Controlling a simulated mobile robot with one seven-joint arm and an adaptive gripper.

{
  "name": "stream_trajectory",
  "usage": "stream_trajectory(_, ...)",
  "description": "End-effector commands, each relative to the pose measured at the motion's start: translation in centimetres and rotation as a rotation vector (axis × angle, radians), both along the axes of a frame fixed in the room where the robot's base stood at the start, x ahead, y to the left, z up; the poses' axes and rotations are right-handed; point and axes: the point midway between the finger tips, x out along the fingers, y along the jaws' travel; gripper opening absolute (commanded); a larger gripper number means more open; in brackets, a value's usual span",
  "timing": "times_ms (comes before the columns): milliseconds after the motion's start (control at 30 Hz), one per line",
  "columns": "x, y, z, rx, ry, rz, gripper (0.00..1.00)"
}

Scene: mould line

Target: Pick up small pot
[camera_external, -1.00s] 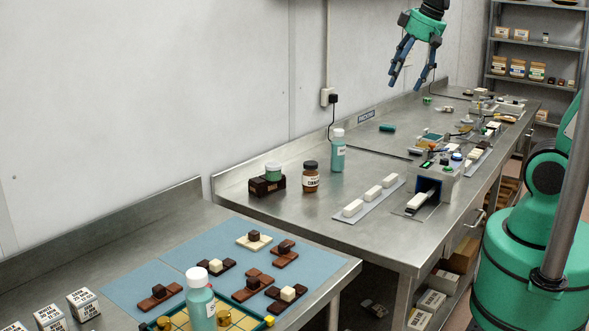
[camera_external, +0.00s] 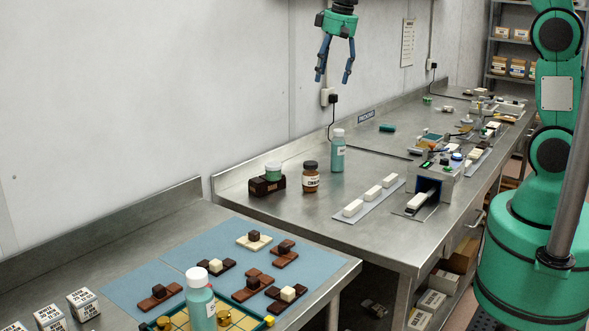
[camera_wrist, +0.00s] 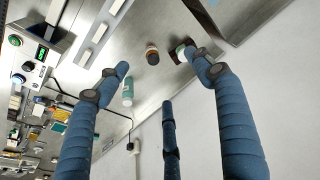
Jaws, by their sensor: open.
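The small pot (camera_external: 273,168) looks white and green and stands upright on a dark brown block (camera_external: 263,186) near the wall on the left part of the long steel bench. In the wrist view the pot (camera_wrist: 180,53) is at the upper middle, beside a blue fingertip that partly covers its block. My gripper (camera_external: 334,79) is open and empty, with blue fingers pointing down. It is high above the bench, to the upper right of the pot in the external view. The fingers also show spread in the wrist view (camera_wrist: 157,75).
A brown jar (camera_external: 311,177) and a teal bottle (camera_external: 338,151) stand to the right of the pot. A strip with white blocks (camera_external: 371,192) lies in front. A device (camera_external: 436,180) stands farther right. The wall is close behind the pot.

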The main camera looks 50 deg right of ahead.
Motion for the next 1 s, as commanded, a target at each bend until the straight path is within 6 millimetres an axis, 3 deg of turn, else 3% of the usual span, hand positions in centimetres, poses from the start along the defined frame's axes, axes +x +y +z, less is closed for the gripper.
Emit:
stream_trajectory(200, 4.9, 0.1, -2.4, 0.002, 0.04, -0.011, 0.67)
stream_trajectory(567, 12.0, 0.2, -7.9, 0.005, 0.102, -0.031, 0.67)
stream_trajectory(1000, 18.9, 0.4, -16.8, 0.006, 0.175, -0.054, 0.67)
